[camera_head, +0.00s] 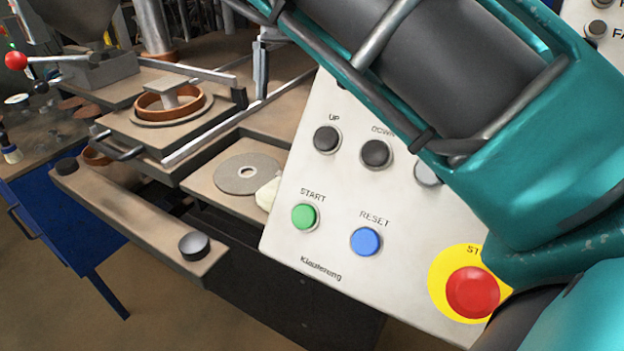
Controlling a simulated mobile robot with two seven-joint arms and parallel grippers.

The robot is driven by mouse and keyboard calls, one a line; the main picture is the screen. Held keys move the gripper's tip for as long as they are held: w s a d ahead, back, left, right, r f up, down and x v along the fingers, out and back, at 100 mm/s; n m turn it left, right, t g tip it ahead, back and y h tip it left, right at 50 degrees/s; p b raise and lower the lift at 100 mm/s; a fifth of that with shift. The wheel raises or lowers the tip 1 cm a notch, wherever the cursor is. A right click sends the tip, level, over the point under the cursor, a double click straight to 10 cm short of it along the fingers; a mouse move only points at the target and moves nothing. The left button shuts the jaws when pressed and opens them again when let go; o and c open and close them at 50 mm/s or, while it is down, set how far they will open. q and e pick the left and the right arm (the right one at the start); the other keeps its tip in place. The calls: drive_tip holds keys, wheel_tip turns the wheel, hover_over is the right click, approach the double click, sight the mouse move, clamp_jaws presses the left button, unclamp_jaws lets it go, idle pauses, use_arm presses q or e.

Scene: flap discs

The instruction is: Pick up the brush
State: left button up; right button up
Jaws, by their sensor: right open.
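What looks like the brush (11,153) lies at the far left edge on the workbench, with pale bristles and a dark band, partly cut off by the frame. My right arm, teal with a dark cylinder and metal rods, fills the upper right, in front of the control panel. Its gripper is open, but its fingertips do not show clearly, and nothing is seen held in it. It is well to the right of the brush. My left gripper is not in view.
A control panel (330,235) with buttons and a red stop button (473,292) stands in the middle. A flap disc (247,174) lies on a machine plate, beside a pale object partly hidden by the panel. A red-knobbed lever (16,61) stands near the brush.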

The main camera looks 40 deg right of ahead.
sight(265, 196)
drive_tip(key=x, duration=0.7)
drive_tip(key=shift+a, duration=0.1)
drive_tip(key=shift+s+x, duration=0.2)
drive_tip(key=shift+x, duration=1.3)
drive_tip(key=shift+s+x, duration=0.2)
drive_tip(key=shift+x, duration=1.35)
drive_tip(key=shift+s+r, duration=0.1)
drive_tip(key=c, duration=1.2)
drive_tip(key=shift+r, duration=0.1)
drive_tip(key=shift+c, duration=0.2)
